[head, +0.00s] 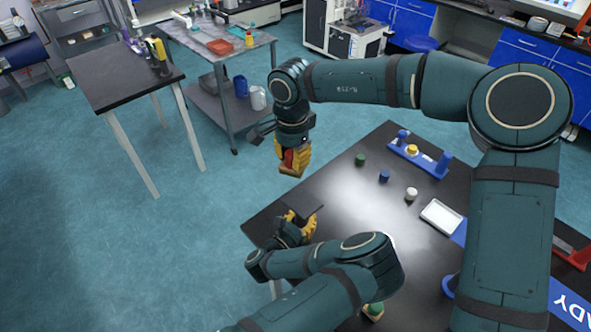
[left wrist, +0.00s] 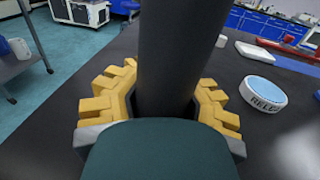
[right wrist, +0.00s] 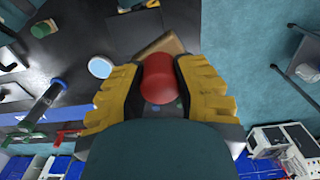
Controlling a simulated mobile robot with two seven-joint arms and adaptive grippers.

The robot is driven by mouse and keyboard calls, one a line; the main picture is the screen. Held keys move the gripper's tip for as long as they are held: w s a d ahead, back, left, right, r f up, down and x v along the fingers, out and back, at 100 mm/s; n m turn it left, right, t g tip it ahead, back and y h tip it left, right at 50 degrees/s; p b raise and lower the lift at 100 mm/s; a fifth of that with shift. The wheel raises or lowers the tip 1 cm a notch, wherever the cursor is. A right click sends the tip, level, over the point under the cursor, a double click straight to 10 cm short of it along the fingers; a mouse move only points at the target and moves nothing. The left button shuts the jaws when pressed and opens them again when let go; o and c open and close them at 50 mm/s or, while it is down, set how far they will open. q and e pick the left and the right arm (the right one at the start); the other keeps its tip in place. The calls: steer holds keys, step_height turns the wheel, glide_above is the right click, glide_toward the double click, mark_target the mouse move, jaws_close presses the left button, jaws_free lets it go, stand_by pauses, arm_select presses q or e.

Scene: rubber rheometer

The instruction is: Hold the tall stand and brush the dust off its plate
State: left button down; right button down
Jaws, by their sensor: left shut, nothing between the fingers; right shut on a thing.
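My right gripper (head: 292,163) is shut on a red-handled brush, whose rounded red handle (right wrist: 158,78) shows between the yellow fingers in the right wrist view. A tan piece (right wrist: 165,50) lies just beyond the handle; I cannot tell whether it is the brush's head. The tall stand shows as a thick dark column (left wrist: 167,60) in the left wrist view. My left gripper (left wrist: 167,95) is shut, its yellow fingers on either side of the column; their contact is hidden. A dark plate (head: 311,214) lies beside that gripper in the head view, below the right gripper. No dust is discernible.
On the black table stand green (head: 360,160), blue (head: 384,176) and white (head: 411,194) small pieces, a blue holder (head: 418,156) and a white tray (head: 441,217). A white-and-blue disc (left wrist: 264,91) lies right of the column. Open floor lies left of the table.

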arm_select(q)
steer(key=c, duration=0.9)
jaws_free()
